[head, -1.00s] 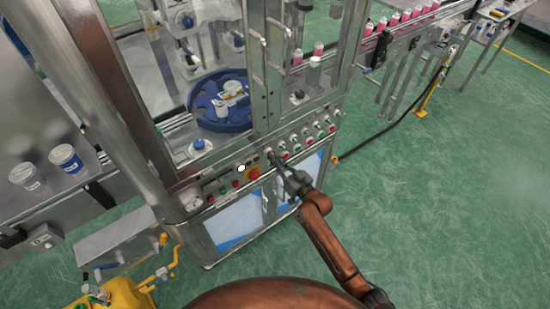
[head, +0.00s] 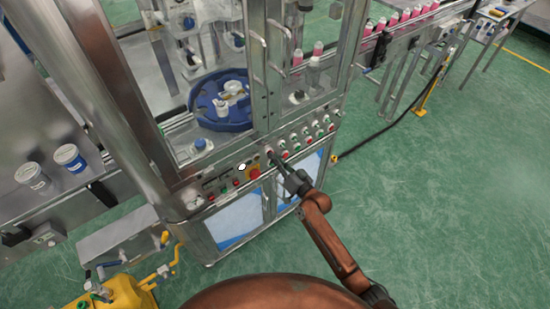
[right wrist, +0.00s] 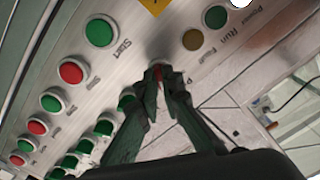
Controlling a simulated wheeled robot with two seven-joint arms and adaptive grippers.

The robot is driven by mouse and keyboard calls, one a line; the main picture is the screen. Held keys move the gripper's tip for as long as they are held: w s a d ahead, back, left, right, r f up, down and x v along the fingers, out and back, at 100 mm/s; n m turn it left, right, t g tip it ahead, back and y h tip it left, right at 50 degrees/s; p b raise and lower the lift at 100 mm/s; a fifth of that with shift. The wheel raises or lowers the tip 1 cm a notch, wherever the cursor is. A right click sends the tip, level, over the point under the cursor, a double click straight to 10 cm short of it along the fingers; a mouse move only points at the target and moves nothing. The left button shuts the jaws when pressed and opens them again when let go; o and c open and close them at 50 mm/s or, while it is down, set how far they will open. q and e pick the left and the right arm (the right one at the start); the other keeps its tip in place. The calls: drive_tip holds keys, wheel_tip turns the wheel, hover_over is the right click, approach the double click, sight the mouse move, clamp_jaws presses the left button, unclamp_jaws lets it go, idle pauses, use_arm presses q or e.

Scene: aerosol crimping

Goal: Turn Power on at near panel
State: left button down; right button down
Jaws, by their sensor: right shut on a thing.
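The near panel (head: 225,183) is a sloped metal strip of buttons and lamps along the front of the machine. My right gripper (head: 274,160) reaches it from the front right. In the right wrist view my right gripper (right wrist: 163,75) is shut on a small knob (right wrist: 157,68), whose reddish part shows between the fingertips. A label beginning with "P" sits beside it, partly hidden by a finger. A white lamp (right wrist: 240,3) by the word "Power" looks bright, and it also shows in the head view (head: 241,167). My left gripper is not in view.
Green and red buttons (right wrist: 70,72) line the panel close to the fingers. A door handle (head: 278,45) stands above. The green floor (head: 420,220) at right is clear.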

drive_tip(key=c, duration=2.1)
unclamp_jaws()
drive_tip(key=v, duration=1.2)
